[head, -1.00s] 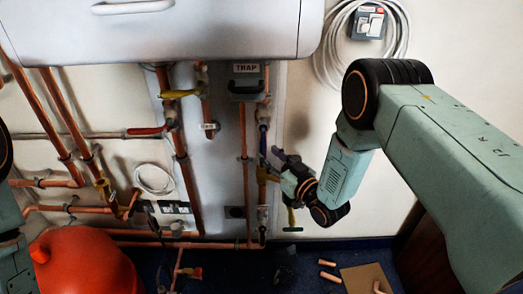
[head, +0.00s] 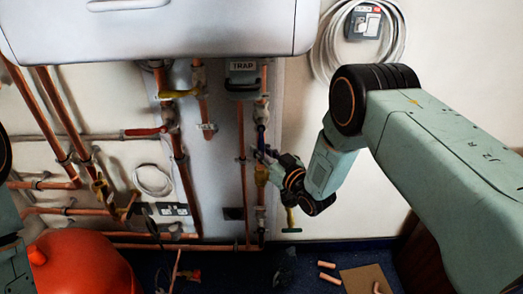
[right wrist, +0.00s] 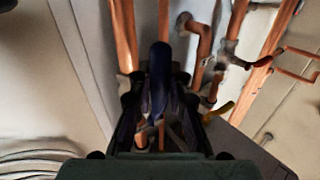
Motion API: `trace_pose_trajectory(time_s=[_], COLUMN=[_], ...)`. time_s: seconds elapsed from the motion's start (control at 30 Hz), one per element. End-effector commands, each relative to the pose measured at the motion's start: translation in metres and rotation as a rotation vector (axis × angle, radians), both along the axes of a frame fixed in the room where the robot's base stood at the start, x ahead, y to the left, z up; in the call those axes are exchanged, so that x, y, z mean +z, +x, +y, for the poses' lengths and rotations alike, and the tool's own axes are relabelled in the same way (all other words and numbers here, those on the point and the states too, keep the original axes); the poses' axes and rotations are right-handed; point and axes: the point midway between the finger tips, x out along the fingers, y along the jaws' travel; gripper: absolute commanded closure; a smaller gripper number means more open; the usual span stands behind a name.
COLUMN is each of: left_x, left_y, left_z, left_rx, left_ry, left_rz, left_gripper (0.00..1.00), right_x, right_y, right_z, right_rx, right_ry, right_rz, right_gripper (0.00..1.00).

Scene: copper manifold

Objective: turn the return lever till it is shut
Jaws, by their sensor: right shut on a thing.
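The return lever, which I take to be the blue-handled one (head: 262,136), hangs along the vertical copper pipe below the TRAP box in the head view. My right gripper (head: 266,157) is at the lower part of this handle, reaching in from the right. In the right wrist view the blue handle (right wrist: 160,75) stands between the dark fingers of the right gripper (right wrist: 158,98), which is shut on it. The fingertips' exact contact is dark and partly hidden. My left gripper is out of view.
A yellow lever (head: 179,93) and a red lever (head: 146,132) sit on pipes to the left. The TRAP box (head: 242,83) is just above. An orange-red vessel (head: 80,262) stands at lower left.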

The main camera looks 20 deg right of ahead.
Motion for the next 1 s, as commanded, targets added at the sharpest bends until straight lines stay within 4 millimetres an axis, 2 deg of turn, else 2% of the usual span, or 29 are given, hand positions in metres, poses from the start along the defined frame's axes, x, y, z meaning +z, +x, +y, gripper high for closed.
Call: trace_pose_trajectory(time_s=[0.1, 0.7, 1.0], left_x=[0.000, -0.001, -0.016], left_y=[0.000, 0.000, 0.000], left_z=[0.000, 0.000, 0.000], left_rx=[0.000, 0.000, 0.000], left_ry=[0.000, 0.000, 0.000], left_rz=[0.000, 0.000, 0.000], left_gripper=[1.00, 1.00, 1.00], right_x=[0.000, -0.001, -0.004], right_y=[0.000, 0.000, 0.009], right_z=[0.001, 0.000, 0.002], right_rx=[0.001, 0.001, 0.001], right_ry=[-0.001, 0.001, 0.047], right_rz=[0.000, 0.001, -0.011], right_gripper=[1.00, 1.00, 1.00])
